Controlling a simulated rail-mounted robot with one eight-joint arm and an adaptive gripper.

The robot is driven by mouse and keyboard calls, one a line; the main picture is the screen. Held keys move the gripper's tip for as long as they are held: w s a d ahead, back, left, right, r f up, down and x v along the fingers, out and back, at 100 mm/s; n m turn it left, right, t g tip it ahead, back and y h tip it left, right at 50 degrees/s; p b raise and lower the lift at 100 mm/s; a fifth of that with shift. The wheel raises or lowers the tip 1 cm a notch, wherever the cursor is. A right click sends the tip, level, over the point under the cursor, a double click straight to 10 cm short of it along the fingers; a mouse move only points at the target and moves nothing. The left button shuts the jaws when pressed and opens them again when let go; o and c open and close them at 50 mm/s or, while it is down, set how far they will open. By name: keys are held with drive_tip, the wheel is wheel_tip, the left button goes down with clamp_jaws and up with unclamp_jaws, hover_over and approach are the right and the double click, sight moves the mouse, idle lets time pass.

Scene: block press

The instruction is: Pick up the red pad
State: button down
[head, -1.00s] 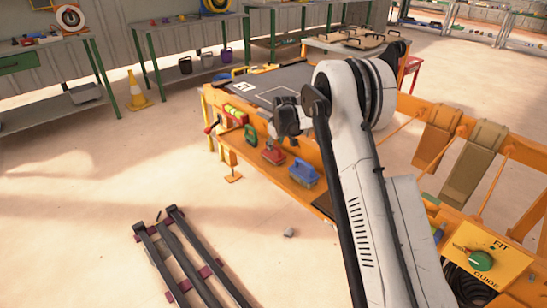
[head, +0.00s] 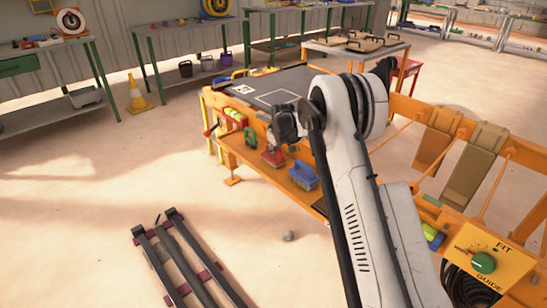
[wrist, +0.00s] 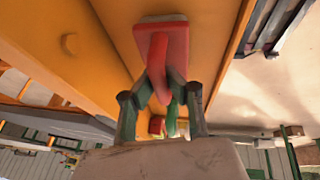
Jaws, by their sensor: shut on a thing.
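The red pad (head: 272,158) sits on the lower orange shelf, between a green item and a blue pad. In the wrist view the red pad (wrist: 155,38) shows its flat plate, with a red handle rising from it toward my gripper (wrist: 168,92). The two fingers are closed in on either side of the handle and grip it. In the head view my gripper (head: 283,132) is directly above the red pad and hides part of its top. I cannot tell any gap between pad and shelf.
The blue pad (head: 303,175) stands close on the right and the green item (head: 250,136) close on the left. The dark bench top (head: 280,85) lies above and behind. Dark rails (head: 180,255) lie on the floor at the front left; open floor lies between.

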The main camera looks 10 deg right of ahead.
sight(273, 157)
drive_tip(key=shift+r, duration=0.1)
drive_tip(key=shift+r, duration=0.55)
drive_tip(key=r, duration=0.1)
drive_tip(key=r+p, duration=0.1)
drive_tip(key=r, duration=0.1)
drive_tip(key=shift+s+a+r+p, duration=0.25)
drive_tip(key=shift+a+r+p, duration=0.05)
drive_tip(key=shift+a+p, duration=0.1)
drive_tip(key=s+a+r+p, duration=0.2)
drive_tip(key=s+a+r, duration=0.3)
drive_tip(key=a, duration=0.4)
drive_tip(key=shift+s+a+r, duration=0.15)
drive_tip(key=shift+s+r, duration=0.1)
drive_tip(key=shift+r, duration=0.3)
